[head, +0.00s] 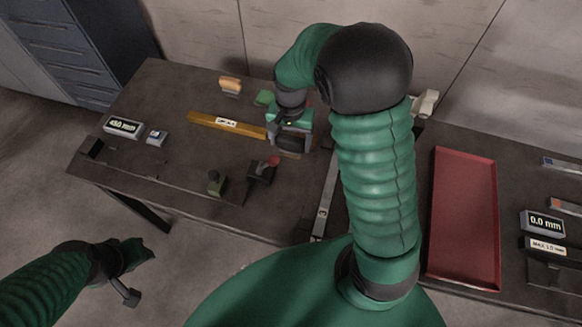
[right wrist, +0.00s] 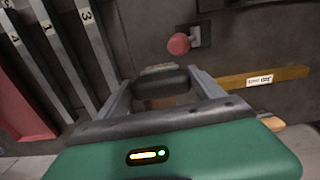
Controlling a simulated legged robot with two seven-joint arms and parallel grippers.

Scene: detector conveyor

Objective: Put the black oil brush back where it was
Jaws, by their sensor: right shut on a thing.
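My right gripper (head: 289,145) is over the middle of the dark table (head: 190,95), its arm reaching across the head view. In the right wrist view its two grey fingers (right wrist: 165,92) are shut on the black oil brush (right wrist: 162,80), a dark block with a tan part showing at its edge. In the head view the brush (head: 291,142) is mostly hidden by the gripper. I cannot tell whether it touches the table. My left gripper (head: 138,256) is low at the left, off the table's front edge, with its jaws unclear.
A yellow labelled bar (head: 210,122) lies left of the right gripper. A red-knobbed device (head: 261,172) and a small green item (head: 215,183) stand in front. A display (head: 123,127) is far left. A red tray (head: 464,215) and another display (head: 543,223) are at right.

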